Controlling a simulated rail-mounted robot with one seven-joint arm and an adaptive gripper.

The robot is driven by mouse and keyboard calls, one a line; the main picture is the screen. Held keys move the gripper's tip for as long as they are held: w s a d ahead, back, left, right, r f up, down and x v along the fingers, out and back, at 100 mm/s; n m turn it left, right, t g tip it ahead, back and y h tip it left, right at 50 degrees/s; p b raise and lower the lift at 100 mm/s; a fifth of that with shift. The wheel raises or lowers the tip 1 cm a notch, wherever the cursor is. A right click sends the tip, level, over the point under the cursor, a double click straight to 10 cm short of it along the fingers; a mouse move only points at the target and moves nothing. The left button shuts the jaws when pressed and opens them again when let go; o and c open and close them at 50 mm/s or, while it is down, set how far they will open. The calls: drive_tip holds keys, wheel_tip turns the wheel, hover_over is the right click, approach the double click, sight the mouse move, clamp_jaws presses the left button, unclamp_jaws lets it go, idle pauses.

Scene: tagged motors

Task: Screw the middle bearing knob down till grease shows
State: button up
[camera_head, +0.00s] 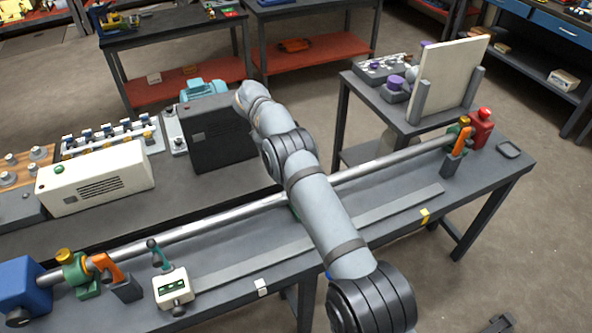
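A long steel shaft (215,224) runs along the front bench from a blue motor (25,285) at the left to a red block (481,127) at the right. A green bearing with a brass-yellow knob (65,256) stands at the left end. Another bearing with a yellow-orange top (463,122) stands near the right end. My arm crosses the middle of the shaft; only a sliver of green shows at its left edge, so the middle bearing and its knob are hidden, as is any grease. My gripper is not visible.
Orange clamps (107,268) stand beside both end bearings. A small cream box with a lever (173,288) sits front left. A dark case (218,139) and cream box (95,178) stand behind the shaft. An upright panel (448,80) stands at back right.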

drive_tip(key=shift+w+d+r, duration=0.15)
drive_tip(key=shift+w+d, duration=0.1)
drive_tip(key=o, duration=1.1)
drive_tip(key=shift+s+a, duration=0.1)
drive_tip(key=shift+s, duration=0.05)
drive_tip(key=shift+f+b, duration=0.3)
drive_tip(key=shift+b, duration=0.3)
